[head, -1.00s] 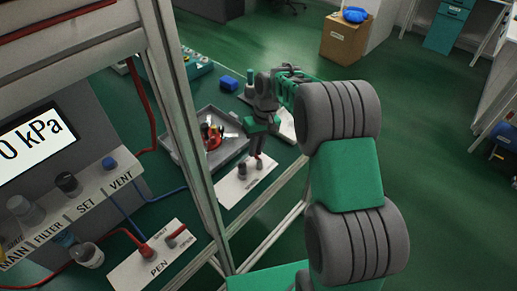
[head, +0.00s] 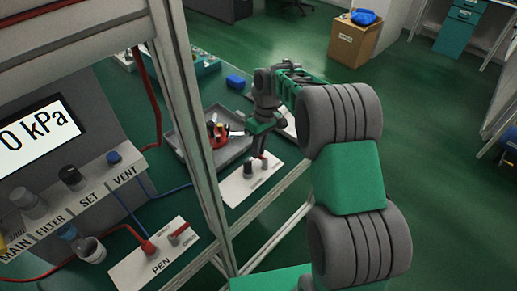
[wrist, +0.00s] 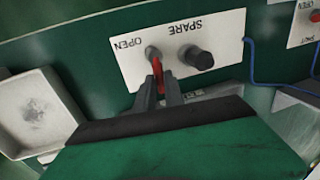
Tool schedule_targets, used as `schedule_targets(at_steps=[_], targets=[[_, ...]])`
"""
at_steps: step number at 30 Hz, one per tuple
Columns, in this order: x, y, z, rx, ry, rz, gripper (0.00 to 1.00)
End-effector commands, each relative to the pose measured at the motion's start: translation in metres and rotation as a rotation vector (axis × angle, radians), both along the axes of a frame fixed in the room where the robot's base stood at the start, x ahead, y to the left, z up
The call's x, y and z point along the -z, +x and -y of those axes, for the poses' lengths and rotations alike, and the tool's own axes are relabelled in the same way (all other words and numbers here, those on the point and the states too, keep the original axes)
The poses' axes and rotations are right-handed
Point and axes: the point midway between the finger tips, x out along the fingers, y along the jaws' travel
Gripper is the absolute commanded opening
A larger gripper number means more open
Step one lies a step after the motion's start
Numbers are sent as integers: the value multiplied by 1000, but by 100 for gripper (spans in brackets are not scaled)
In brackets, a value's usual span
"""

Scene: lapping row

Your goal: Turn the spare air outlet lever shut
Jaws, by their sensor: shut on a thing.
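The spare air outlet is a white plate (head: 236,190) on the green bench. In the wrist view the plate (wrist: 225,30) reads SPARE and OPEN, upside down; a label near my fingers is partly hidden. Its red lever (wrist: 158,70) points from a grey pivot towards my gripper, away from the OPEN label's edge of the plate. A dark round fitting (wrist: 200,58) sits beside it. My gripper (wrist: 160,82) is shut on the red lever, one finger on each side. In the head view my gripper (head: 261,152) points down at the plate and hides most of the lever.
The PEN plate (head: 135,275) with its red lever and hose lies nearer. A frame post (head: 195,120) stands left of my arm. A grey tray (head: 185,145) with tools lies behind the spare plate. A blue hose (wrist: 252,65) runs beside the plate.

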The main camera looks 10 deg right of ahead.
Motion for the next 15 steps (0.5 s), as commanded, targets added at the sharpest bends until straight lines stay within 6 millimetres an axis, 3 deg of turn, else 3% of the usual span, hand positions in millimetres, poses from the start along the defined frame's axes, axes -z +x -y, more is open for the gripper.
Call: schedule_targets(at_steps=[4,5,6,12,15], targets=[[0,-1,0,-2,0,-1,0],[0,-1,0,-2,0,-1,16],[0,-1,0,-2,0,-1,19],[0,0,0,0,0,-1,35],[0,0,0,0,0,-1,35]])
